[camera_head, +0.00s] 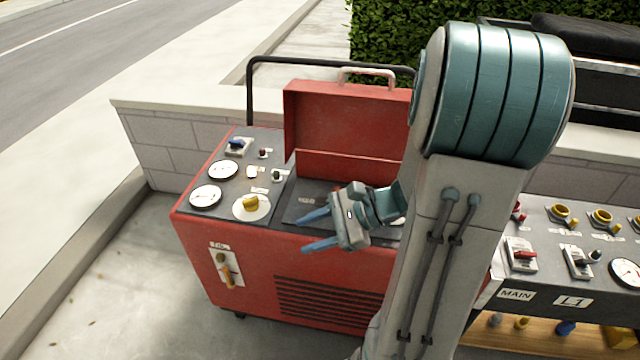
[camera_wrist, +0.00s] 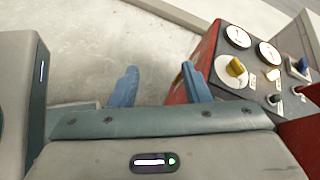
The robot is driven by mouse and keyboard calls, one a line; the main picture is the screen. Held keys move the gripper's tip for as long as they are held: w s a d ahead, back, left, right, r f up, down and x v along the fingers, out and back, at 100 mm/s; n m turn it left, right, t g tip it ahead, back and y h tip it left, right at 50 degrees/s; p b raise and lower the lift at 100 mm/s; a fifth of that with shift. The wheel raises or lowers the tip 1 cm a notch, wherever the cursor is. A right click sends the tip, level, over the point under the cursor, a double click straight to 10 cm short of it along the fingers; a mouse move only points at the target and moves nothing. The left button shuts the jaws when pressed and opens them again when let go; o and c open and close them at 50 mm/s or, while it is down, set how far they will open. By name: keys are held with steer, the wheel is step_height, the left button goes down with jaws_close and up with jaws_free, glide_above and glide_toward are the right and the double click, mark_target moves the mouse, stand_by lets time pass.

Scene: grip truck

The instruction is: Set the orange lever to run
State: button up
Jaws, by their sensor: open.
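The orange lever (camera_head: 227,276) sits on a pale plate on the front face of the red generator box (camera_head: 190,250), low at its left, below a small label. Its handle points down and slightly right in the head view. The label's wording is too small to read. My gripper (camera_head: 311,231) is open and empty, its blue fingers pointing left, in front of the box's upper front edge and to the right of the lever. In the wrist view my two blue fingertips (camera_wrist: 160,85) are apart with bare ground between them. The lever is not visible in the wrist view.
The box's top panel holds a yellow knob (camera_head: 250,203), two white gauges and several switches. An open red lid (camera_head: 345,115) stands behind. A second panel (camera_head: 540,215) with knobs stands at right. Pavement (camera_head: 120,290) left of the box is clear.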

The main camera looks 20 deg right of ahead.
steer(key=w+d+f+m+t+h+b, duration=0.1)
steer(key=d+f+m+t, duration=0.2)
steer(key=d, duration=0.3)
steer(key=w+d+f+m+t+h+b, duration=0.2)
steer(key=d+f+m+t, duration=0.1)
steer(key=d+m+t, duration=0.2)
steer(key=w+d+f+m+t+h+b, duration=0.1)
steer(key=d+f+m+t+h+b, duration=0.1)
steer(key=d+m, duration=0.4)
steer(key=shift+w+d+f+t, duration=0.25)
steer(key=shift+d+f+t, duration=0.4)
steer(key=shift+t, duration=0.35)
steer(key=shift+w+d+m, duration=0.15)
steer(key=shift+d+m, duration=0.1)
steer(key=shift+m, duration=0.15)
steer(key=b+x, duration=0.1)
steer(key=x, duration=1.2)
steer(key=shift+w+r, duration=0.1)
steer(key=shift+w, duration=0.15)
steer(key=shift+c, duration=0.3)
jaws_close()
